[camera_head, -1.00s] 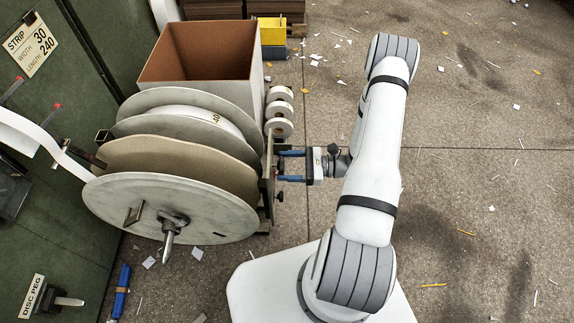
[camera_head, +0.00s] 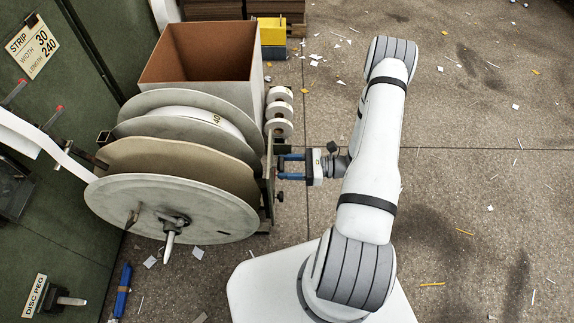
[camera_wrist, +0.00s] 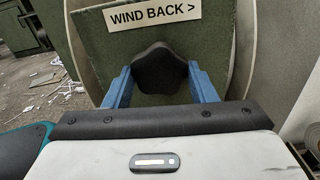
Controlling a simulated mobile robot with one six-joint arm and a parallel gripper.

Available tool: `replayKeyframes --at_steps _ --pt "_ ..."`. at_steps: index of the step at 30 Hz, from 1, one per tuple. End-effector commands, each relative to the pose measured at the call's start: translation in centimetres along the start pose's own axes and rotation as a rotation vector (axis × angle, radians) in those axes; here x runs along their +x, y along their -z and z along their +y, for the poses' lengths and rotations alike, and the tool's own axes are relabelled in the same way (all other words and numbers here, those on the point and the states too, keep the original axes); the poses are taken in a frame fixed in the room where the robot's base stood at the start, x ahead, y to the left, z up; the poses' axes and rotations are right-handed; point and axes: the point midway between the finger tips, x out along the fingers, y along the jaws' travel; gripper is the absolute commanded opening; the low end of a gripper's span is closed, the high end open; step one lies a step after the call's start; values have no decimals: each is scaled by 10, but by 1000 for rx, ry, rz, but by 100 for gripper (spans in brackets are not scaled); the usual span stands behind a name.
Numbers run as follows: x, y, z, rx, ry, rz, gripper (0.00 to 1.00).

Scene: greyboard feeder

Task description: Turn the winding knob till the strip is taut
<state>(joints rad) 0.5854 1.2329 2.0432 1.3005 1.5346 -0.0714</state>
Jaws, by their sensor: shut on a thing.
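The winding knob (camera_wrist: 160,68) is dark and lobed, under a "WIND BACK >" sign (camera_wrist: 152,14) on a green plate in the wrist view. My gripper (camera_head: 281,167) is shut on the knob, with one blue finger on each side of it. In the head view the knob is hard to make out between the fingers. The white strip (camera_head: 66,160) runs from the green wall at left down to the reel (camera_head: 190,222) of large discs.
An open brown-lined box (camera_head: 200,55) stands behind the reel, with several small white rolls (camera_head: 279,110) beside it. A disc peg (camera_head: 70,300) sticks out at lower left, near a blue tool (camera_head: 122,290). The floor at right is open, with scattered scraps.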

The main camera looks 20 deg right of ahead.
Motion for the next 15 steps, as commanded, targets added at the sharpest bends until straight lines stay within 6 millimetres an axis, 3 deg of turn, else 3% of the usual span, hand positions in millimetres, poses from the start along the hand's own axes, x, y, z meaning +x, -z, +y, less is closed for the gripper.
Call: replayKeyframes --at_steps 1,2,3,9,15 --pt "0 0 -1 -3 3 0 28" --pt "0 0 -1 -3 3 0 54" --pt "0 0 -1 -3 3 0 57" --pt "0 0 -1 -2 1 0 73" --pt "0 0 0 -2 1 0 73"
